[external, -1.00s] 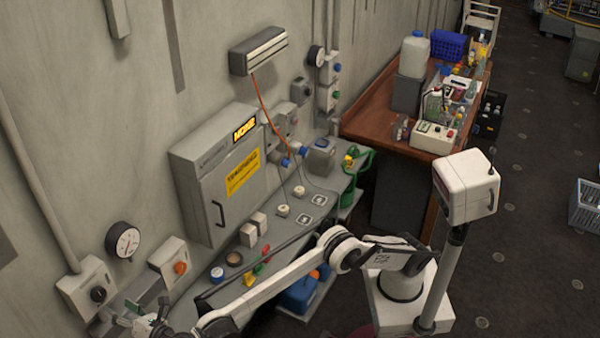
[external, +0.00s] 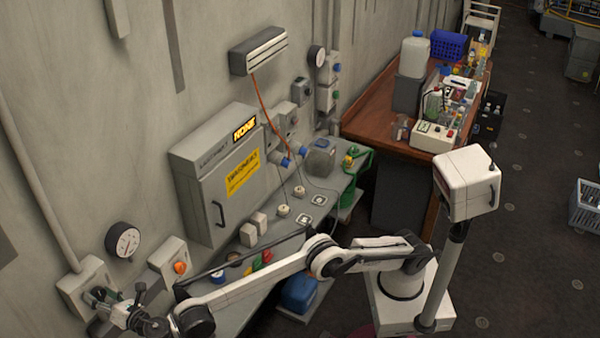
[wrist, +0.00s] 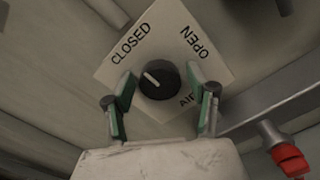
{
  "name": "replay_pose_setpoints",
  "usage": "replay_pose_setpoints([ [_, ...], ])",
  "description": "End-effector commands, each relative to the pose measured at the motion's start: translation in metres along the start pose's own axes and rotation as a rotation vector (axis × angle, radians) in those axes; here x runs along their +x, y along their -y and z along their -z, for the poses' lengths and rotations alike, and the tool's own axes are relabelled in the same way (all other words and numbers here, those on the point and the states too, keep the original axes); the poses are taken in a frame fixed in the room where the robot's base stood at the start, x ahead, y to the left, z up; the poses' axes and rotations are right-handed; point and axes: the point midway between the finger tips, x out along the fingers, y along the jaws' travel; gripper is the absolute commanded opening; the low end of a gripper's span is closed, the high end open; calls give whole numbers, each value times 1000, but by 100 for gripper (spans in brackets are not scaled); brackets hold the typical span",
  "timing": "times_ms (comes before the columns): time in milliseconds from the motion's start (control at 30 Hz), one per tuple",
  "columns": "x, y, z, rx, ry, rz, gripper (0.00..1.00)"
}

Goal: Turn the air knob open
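The air knob (wrist: 160,80) is round and black, on a pale plate (wrist: 182,22) marked CLOSED, OPEN and AIR in the wrist view. Its white pointer line points up-left, toward CLOSED. My gripper (wrist: 161,80) is open, with one green-padded finger to the left of the knob and one to the right. Gaps show between the fingers and the knob; I cannot tell the depth between them. In the external view my gripper (external: 116,297) is at the grey wall box (external: 72,284) at lower left and largely hides the knob there.
A second wall box with an orange knob (external: 180,267) is just right of my gripper. A round gauge (external: 123,240) hangs above. In the wrist view a red-ended fitting (wrist: 290,160) sits at lower right. A bench (external: 232,318) with small items runs along the wall.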

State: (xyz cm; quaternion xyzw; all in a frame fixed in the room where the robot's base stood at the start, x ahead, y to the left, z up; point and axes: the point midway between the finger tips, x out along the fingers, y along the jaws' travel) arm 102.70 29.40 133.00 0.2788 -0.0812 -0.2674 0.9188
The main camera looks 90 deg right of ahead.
Motion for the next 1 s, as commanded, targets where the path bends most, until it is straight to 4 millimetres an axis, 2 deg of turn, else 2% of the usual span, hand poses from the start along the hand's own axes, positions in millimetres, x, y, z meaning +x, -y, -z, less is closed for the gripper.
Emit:
replay_pose_setpoints([
  [33, 0, 0, 0, 0, 0, 0, 45],
  [200, 0, 0, 0, 0, 0, 0, 22],
  [300, 0, 0, 0, 0, 0, 0, 12],
  [667, 0, 0, 0, 72, 0, 0, 12],
  [1000, 0, 0, 0, 336, 0, 0, 12],
])
